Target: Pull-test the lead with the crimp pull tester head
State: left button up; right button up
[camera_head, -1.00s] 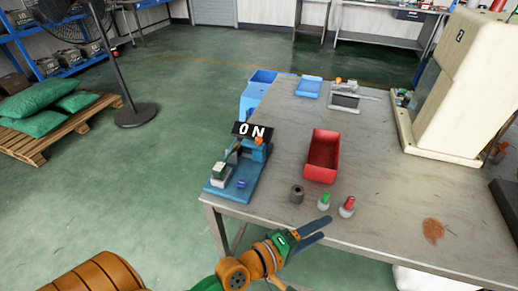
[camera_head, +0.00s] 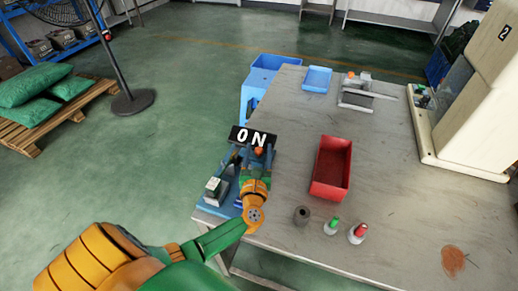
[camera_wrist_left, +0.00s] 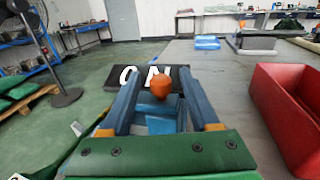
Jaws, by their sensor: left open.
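The blue crimp pull tester (camera_head: 219,208) stands at the near left corner of the table, with a black display reading "0 N" (camera_head: 240,135) above it. Its orange-knobbed head (camera_head: 259,151) shows just below the display; in the left wrist view the orange knob (camera_wrist_left: 164,112) lies between my finger lines. My left gripper (camera_head: 263,158) is open over the tester, its fingers (camera_wrist_left: 158,78) on either side of the knob in the picture; contact cannot be told. A pale block with a dark top (camera_head: 213,187) sits on the tester's left side. I cannot make out the lead; my arm hides part of the tester.
A red bin (camera_head: 330,190) stands right of the tester. A dark grey cylinder (camera_head: 302,215), a green-topped bottle (camera_head: 331,225) and a red-topped bottle (camera_head: 357,233) stand near the front. A cream machine (camera_head: 478,110) stands at the right.

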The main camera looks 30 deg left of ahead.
pick_arm(q)
jog(key=shift+w+a+f, duration=0.15)
jog(key=shift+w+f, duration=0.05)
jog(key=shift+w, duration=0.1)
jog(key=shift+s+r, duration=0.15)
jog(key=c, duration=0.5)
grip_shut()
dwell(0.5)
